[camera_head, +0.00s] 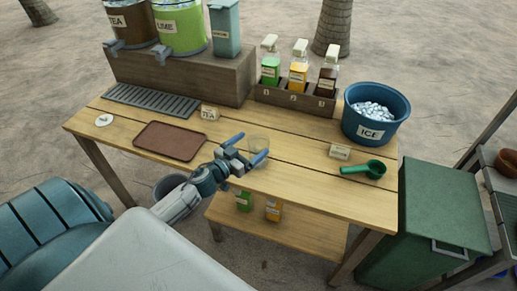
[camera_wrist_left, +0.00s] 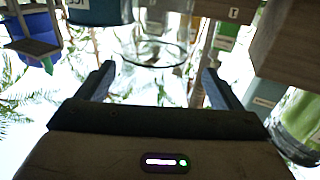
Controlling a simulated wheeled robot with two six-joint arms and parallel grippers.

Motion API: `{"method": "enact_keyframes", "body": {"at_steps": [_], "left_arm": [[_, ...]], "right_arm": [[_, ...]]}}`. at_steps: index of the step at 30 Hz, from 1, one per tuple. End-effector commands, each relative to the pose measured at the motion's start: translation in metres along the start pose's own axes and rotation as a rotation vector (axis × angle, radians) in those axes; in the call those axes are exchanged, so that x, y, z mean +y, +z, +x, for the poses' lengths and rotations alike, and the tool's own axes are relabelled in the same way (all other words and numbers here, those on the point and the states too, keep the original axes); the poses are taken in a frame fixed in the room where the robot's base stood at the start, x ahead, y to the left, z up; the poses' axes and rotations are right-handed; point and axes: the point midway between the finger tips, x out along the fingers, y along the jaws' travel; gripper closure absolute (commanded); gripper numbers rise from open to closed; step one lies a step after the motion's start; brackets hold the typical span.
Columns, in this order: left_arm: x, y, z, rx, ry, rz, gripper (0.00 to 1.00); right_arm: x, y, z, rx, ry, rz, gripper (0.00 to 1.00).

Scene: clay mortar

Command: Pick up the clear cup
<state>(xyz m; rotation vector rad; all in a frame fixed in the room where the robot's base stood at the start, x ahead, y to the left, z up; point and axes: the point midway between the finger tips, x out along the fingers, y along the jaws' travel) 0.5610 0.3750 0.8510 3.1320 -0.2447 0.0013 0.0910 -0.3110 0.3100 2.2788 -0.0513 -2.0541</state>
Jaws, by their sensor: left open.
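The clear cup (camera_head: 259,143) stands on the wooden table, near the middle of its front half. My left gripper (camera_head: 249,147) reaches in from the front left, with its blue fingers open on either side of the near part of the cup. In the left wrist view the cup (camera_wrist_left: 152,42) shows as a see-through cylinder just beyond the open fingertips (camera_wrist_left: 158,69), roughly centred between them. I cannot tell whether either finger touches it. My right gripper is not in view.
A brown tray (camera_head: 170,141) and a TEA card (camera_head: 209,113) lie left of the cup. A green scoop (camera_head: 364,170), a small card (camera_head: 340,152) and the blue ICE bucket (camera_head: 375,116) are to the right. A bottle rack (camera_head: 294,101) stands behind.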

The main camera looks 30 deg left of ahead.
Motion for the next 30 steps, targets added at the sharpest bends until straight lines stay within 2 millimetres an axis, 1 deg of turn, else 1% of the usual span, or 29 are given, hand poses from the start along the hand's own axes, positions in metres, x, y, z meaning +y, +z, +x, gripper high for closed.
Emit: {"method": "enact_keyframes", "body": {"at_steps": [5, 8, 11, 12, 16, 24, 29, 30], "left_arm": [[0.002, -0.003, 0.007, 0.001, 0.000, -0.002, 0.12], [0.005, -0.006, 0.018, 0.000, 0.000, -0.003, 0.12], [0.009, -0.007, 0.035, 0.001, -0.001, -0.003, 0.12], [0.008, -0.004, 0.040, 0.000, 0.000, -0.002, 0.12], [0.008, -0.002, 0.051, -0.001, 0.000, -0.001, 0.12], [0.008, -0.001, 0.053, -0.001, 0.001, 0.000, 0.12], [0.008, -0.001, 0.053, -0.001, 0.001, 0.000, 0.44], [0.008, -0.001, 0.053, -0.001, 0.001, 0.000, 0.52]], "right_arm": [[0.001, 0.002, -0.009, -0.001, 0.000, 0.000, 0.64], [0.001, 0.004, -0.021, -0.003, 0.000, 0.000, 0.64], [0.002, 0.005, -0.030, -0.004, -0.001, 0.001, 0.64], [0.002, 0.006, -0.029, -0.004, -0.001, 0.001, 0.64], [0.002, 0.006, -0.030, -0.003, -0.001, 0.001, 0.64], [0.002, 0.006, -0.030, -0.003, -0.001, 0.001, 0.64], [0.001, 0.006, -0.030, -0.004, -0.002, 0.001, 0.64], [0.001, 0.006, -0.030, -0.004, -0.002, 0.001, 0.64]]}}
